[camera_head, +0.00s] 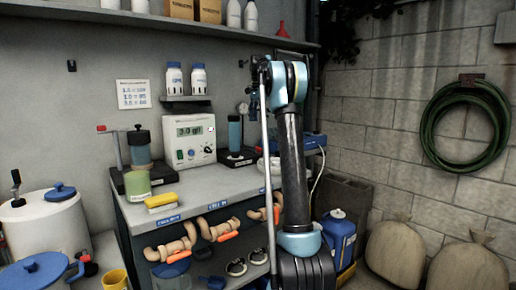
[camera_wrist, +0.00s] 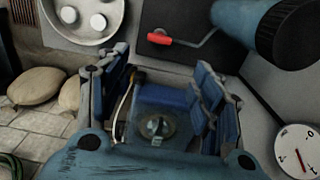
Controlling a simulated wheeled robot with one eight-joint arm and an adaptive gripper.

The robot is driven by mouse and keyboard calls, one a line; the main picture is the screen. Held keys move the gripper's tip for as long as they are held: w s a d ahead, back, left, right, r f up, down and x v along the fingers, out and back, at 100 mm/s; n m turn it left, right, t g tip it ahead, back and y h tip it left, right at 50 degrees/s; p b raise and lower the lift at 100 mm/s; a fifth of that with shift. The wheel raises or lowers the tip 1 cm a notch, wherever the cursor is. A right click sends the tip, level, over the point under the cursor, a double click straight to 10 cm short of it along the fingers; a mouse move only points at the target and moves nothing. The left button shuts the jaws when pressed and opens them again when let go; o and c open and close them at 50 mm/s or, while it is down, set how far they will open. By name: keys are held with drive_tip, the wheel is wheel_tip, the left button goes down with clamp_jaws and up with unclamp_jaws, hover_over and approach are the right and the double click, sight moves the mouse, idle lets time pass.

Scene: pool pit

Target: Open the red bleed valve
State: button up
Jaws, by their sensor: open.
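A red-tipped handle (camera_wrist: 172,40) sits on a bent grey lever over a dark plate in the wrist view, beside a dark blue cylinder (camera_wrist: 275,30). In the head view, a red tip (camera_head: 101,128) shows on a thin rod left of a dark canister (camera_head: 139,148) on the bench. I cannot tell whether both red tips are the same part. My gripper (camera_wrist: 162,72) is open, its fingers spread, with nothing held. The red handle lies beyond the fingertips, apart from them. In the head view my gripper (camera_head: 259,84) is small, dark and partly hidden by my arm.
A pale gauge (camera_wrist: 297,150) shows at lower right in the wrist view. A grey display box (camera_head: 189,139), a green-labelled jar (camera_head: 137,186) and a yellow sponge (camera_head: 160,199) stand on the bench. A shelf (camera_head: 150,20) runs above. A green hose (camera_head: 428,130) hangs on the right wall.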

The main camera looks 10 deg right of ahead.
sight(258, 150)
wheel_tip(258, 150, down, 14)
drive_tip(key=shift+f, duration=0.2)
idle(0.4)
drive_tip(key=shift+c, duration=0.6)
drive_tip(key=c, duration=0.9)
